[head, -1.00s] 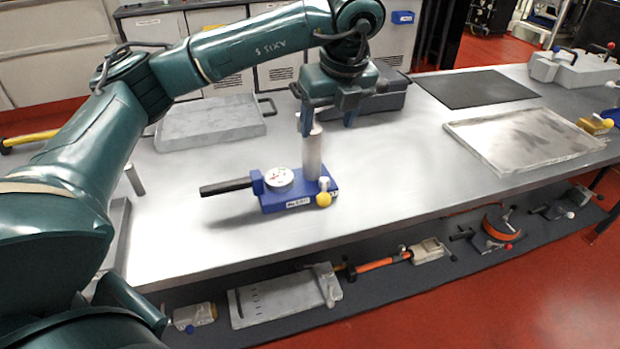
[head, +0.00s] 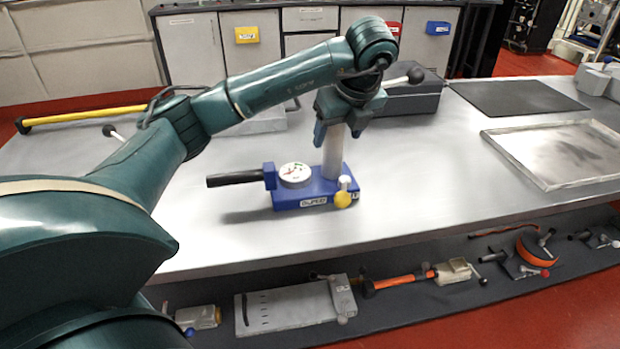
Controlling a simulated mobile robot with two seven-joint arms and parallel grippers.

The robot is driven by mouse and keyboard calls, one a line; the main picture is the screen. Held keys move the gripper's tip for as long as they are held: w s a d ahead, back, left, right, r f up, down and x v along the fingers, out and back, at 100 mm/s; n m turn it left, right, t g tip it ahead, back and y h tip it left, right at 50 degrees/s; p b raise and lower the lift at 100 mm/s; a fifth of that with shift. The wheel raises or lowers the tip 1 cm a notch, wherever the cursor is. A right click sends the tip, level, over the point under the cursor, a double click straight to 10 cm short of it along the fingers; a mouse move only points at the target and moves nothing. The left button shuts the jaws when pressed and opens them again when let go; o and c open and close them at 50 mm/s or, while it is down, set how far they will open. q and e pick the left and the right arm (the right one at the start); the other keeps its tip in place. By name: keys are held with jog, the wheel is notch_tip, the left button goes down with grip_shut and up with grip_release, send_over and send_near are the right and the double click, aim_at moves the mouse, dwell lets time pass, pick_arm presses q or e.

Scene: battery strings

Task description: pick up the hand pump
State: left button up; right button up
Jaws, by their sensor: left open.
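The hand pump (head: 312,193) stands upright on the grey table, left of its middle in the head view. It has a blue base, a white round gauge, a black handle out to the left, a yellow knob at the right front and a silver upright cylinder. My left gripper (head: 340,132) points down at the top of the cylinder, its jaws open. The cylinder shows between the two fingers, with its top hidden by the gripper. I cannot tell whether the fingers touch it. My right gripper is not in view.
A dark grey case (head: 412,98) stands behind the gripper. A black mat (head: 515,97) and a shallow metal tray (head: 560,152) lie to the right. A yellow bar (head: 85,116) is at the far left. A low shelf under the table holds tools. The table around the pump is clear.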

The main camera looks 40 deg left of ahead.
aim_at(335, 141)
pick_arm(q)
jog(key=shift+x, duration=1.95)
grip_shut()
jog(key=shift+w+a+r, duration=0.1)
jog(key=shift+r, duration=0.1)
